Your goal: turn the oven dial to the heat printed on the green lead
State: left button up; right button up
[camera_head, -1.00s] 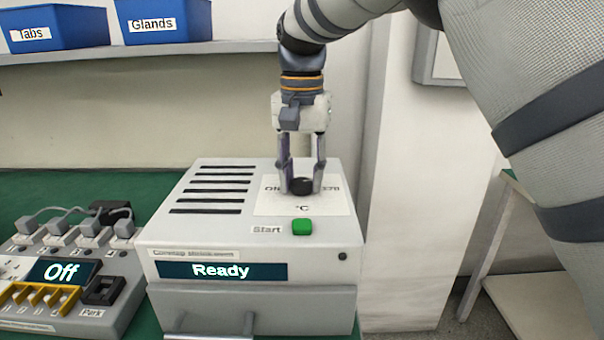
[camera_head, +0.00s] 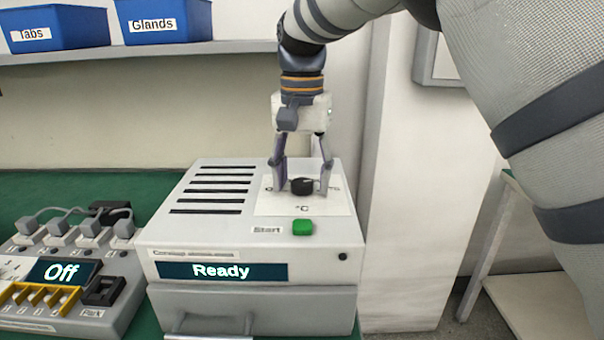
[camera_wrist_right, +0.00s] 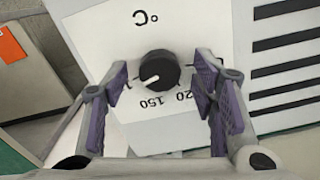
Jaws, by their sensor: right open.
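The oven (camera_head: 250,210) is a grey box with a "Ready" display, on the green bench. Its black dial (camera_head: 302,186) sits on a white scale plate with °C. In the right wrist view the dial (camera_wrist_right: 159,70) has a white pointer line, aimed toward the lower left of the picture, between a partly hidden number and 150. My right gripper (camera_head: 302,190) is open around the dial, with a finger apart from it on each side; its purple pads also show in the right wrist view (camera_wrist_right: 162,100). No green lead is in view. My left gripper is not in view.
A green start button (camera_head: 302,227) is in front of the dial. A test unit (camera_head: 70,285) reading "Off", with several plugs and leads, stands at the left. Blue bins (camera_head: 165,20) sit on the shelf behind. A white column (camera_head: 410,200) stands right of the oven.

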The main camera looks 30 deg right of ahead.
aim_at(302, 181)
notch_tip(302, 181, up, 12)
dwell(0.3)
dwell(0.3)
